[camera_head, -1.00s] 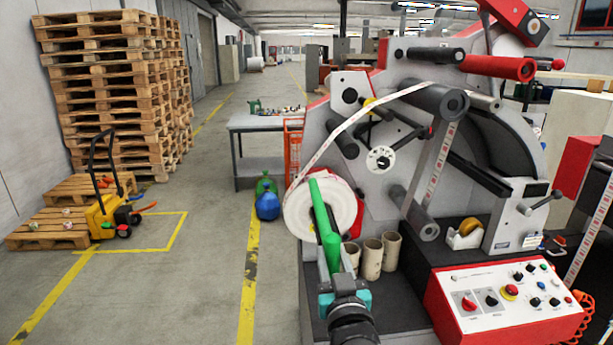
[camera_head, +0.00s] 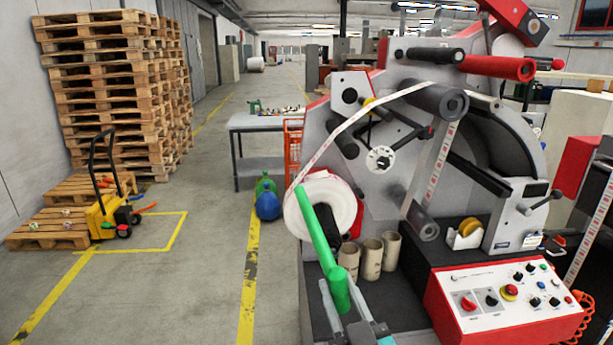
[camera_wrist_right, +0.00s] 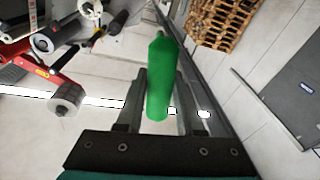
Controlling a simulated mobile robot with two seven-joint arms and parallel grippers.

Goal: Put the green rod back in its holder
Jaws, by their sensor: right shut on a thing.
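The green rod (camera_head: 322,243) is held in front of the machine, slanting from upper left to lower right in the head view. Its upper end overlaps the white label roll (camera_head: 341,205) in the picture; whether they touch I cannot tell. My right gripper (camera_head: 339,287) is shut on the rod near its lower end. In the right wrist view the green rod (camera_wrist_right: 160,75) lies between the two fingers of my right gripper (camera_wrist_right: 160,92), its narrow tip pointing away. I cannot make out the rod's holder in these views. My left gripper is not in view.
Several cardboard cores (camera_head: 371,259) stand on the machine's dark deck right of the rod. A tape dispenser (camera_head: 465,234) and a control panel (camera_head: 508,297) are farther right.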

